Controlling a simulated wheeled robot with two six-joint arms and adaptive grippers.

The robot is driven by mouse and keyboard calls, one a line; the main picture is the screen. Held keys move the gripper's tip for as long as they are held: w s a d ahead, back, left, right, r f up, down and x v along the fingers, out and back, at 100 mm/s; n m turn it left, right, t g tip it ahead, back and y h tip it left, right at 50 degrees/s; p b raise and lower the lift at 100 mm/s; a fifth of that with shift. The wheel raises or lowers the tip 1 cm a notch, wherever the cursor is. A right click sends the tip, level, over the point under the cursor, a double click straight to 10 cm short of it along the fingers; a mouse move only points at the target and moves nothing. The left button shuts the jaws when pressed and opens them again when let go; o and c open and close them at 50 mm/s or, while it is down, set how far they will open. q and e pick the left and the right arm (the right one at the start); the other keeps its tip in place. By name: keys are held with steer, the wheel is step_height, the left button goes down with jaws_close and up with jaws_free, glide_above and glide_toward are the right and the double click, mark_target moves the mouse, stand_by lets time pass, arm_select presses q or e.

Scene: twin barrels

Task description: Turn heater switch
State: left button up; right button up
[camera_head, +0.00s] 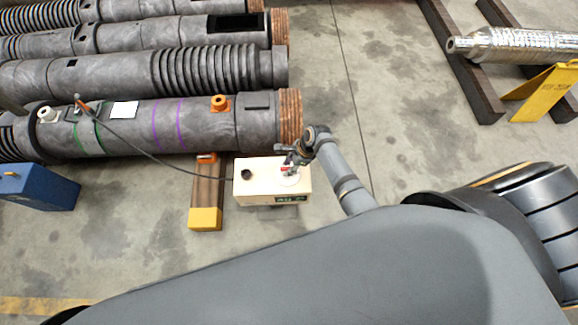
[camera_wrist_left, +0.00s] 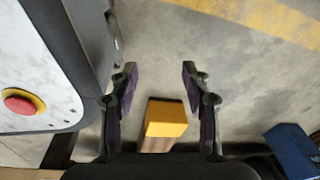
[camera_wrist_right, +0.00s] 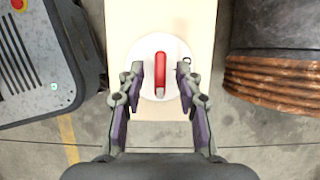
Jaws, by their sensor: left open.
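The heater box (camera_head: 262,190) is a cream box on the floor, with a black knob (camera_head: 246,174) and a small display on its front. Its red switch (camera_wrist_right: 161,70) sits on a white round dial (camera_wrist_right: 148,52) in the right wrist view. My right gripper (camera_wrist_right: 159,85) is open, with its fingertips on either side of the red switch; I cannot tell whether they touch it. In the head view my right gripper (camera_head: 290,160) is over the box's right part and partly hides the switch. My left gripper (camera_wrist_left: 160,70) is open and empty above the floor, seen in the left wrist view.
Large grey barrels (camera_head: 180,124) lie behind the heater box, one with a copper-coloured threaded end (camera_head: 290,117). A dark cable (camera_head: 150,155) runs from a barrel to the box. A yellow-ended wooden beam (camera_head: 205,218) and a blue block (camera_head: 38,188) are to the left.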

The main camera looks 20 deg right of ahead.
jaws_close()
